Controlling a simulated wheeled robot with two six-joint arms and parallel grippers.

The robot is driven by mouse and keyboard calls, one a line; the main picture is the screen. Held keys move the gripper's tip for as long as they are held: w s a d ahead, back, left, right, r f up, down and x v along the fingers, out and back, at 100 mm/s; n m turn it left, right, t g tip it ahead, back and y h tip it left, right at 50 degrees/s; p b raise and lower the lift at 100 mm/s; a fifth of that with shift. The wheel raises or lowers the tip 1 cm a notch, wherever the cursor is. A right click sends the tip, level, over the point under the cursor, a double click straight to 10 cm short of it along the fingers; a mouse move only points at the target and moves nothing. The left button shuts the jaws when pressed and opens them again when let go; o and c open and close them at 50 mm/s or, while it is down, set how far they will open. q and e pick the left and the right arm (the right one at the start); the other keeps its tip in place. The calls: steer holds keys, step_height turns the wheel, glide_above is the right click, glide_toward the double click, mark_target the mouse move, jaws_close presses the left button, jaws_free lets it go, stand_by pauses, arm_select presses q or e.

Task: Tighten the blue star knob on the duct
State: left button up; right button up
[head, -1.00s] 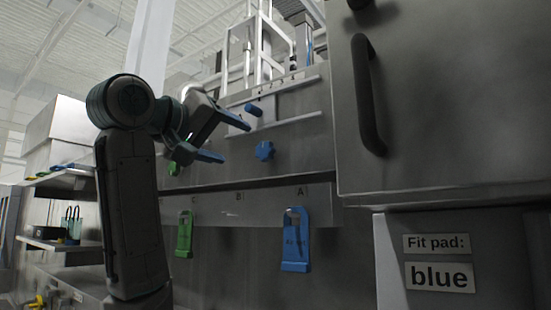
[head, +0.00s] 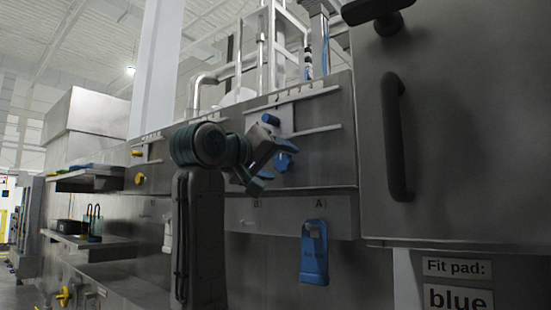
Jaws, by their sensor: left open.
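The blue star knob (head: 284,162) is on the grey steel duct face, left of the large door. It is partly hidden behind my left gripper (head: 274,166). My left gripper is open, its blue-tipped fingers pointing toward the knob, one above it and one below left. I cannot tell whether the fingers touch the knob. My right gripper is not in view.
A blue pad (head: 314,252) hangs below, under label A. A large steel door (head: 455,130) with a dark handle (head: 396,138) stands at right. A sign (head: 456,268) reads "Fit pad: blue".

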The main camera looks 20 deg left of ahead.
arm_select(q)
steer(key=shift+c, duration=1.2)
steer(key=c, duration=0.7)
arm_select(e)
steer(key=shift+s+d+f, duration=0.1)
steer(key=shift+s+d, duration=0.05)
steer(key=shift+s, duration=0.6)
